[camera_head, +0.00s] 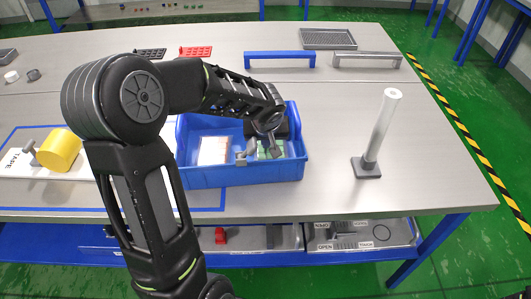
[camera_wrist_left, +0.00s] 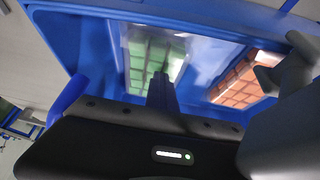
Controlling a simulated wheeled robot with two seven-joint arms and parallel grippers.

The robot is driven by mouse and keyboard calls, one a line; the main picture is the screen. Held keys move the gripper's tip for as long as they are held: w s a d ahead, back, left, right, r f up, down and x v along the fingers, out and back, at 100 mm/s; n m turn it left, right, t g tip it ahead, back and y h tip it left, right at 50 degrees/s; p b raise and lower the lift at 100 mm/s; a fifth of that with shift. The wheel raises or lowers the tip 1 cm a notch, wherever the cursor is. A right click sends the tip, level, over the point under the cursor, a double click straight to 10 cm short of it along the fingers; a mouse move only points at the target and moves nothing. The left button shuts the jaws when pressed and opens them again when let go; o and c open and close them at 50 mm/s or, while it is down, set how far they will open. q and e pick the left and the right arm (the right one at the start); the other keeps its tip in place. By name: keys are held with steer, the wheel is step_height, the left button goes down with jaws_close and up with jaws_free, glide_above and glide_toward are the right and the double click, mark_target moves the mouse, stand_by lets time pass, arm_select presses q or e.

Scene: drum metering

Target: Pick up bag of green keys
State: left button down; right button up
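A clear bag of green keys (camera_head: 265,152) lies in the right part of a blue bin (camera_head: 240,176) on the table. It also shows in the left wrist view (camera_wrist_left: 150,52), upper middle. A bag of orange-red keys (camera_head: 213,151) lies in the bin's left part and shows in the left wrist view (camera_wrist_left: 238,84). My left gripper (camera_head: 258,153) is over the bin at the green bag, fingers apart and seemingly empty. In the wrist view one finger overlaps the green bag; contact cannot be told. The gripper partly hides the green bag. My right gripper is out of view.
A pale upright post on a dark base (camera_head: 367,166) stands right of the bin. A blue handle bar (camera_head: 279,60) and a grey one (camera_head: 367,60) are behind. A yellow tape roll (camera_head: 60,150) is on the left. The table's right front is clear.

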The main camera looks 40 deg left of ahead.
arm_select(q)
steer(key=shift+g, duration=0.4)
steer(key=s+f, duration=0.2)
steer(key=f, duration=0.1)
steer(key=shift+s+d+f, duration=0.15)
steer(key=shift+s+d, duration=0.05)
steer(key=shift+d, duration=0.15)
step_height(320, 180, up, 11)
steer(key=shift+w+f, duration=0.15)
steer(key=shift+w, duration=0.25)
steer(key=shift+c, duration=2.2)
jaws_free()
step_height(320, 180, up, 7)
glide_above(263, 155)
steer(key=s+d, duration=0.2)
steer(key=shift+w, duration=0.25)
steer(key=shift+o, duration=0.6)
